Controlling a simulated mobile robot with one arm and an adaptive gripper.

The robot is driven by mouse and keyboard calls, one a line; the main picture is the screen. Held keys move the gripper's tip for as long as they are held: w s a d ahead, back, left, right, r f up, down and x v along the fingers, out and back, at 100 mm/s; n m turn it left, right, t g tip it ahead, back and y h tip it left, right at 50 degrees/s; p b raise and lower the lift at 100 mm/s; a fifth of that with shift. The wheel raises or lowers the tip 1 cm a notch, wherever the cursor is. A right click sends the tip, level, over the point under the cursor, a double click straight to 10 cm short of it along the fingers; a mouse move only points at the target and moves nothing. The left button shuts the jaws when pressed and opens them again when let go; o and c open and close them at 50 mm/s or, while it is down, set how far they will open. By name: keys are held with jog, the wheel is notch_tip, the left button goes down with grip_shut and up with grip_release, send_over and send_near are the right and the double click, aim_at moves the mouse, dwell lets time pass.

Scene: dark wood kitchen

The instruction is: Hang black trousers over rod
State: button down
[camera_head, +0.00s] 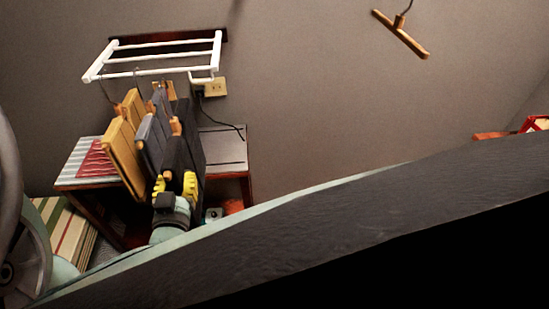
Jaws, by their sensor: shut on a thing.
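A white wall rack (152,57) with long rods is fixed to the wall at upper left. Black trousers (193,135) are folded over a wooden hanger at its lower front right. Grey trousers (153,130) and tan trousers (122,155) are on hangers to their left. My gripper (175,186), with yellow fingertips, is shut at the front of the black trousers, below the rack. Its fingers hide the exact grip. I cannot tell whether the black trousers' hanger hook touches a rod.
A small table (225,150) stands against the wall below the rack, with a red patterned cloth on it. A wall outlet (215,87) with a cord is near the rack's right end. A large dark shape blocks the lower right.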

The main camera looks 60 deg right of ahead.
jog(key=shift+x, duration=3.5)
jog(key=shift+b+x, duration=1.05)
jog(key=shift+x, duration=2.4)
jog(key=shift+f+b, duration=1.55)
jog(key=shift+f, duration=0.4)
jog(key=c, duration=0.8)
grip_release()
jog(key=shift+f, duration=0.1)
jog(key=shift+o, duration=0.2)
jog(key=shift+a, duration=0.1)
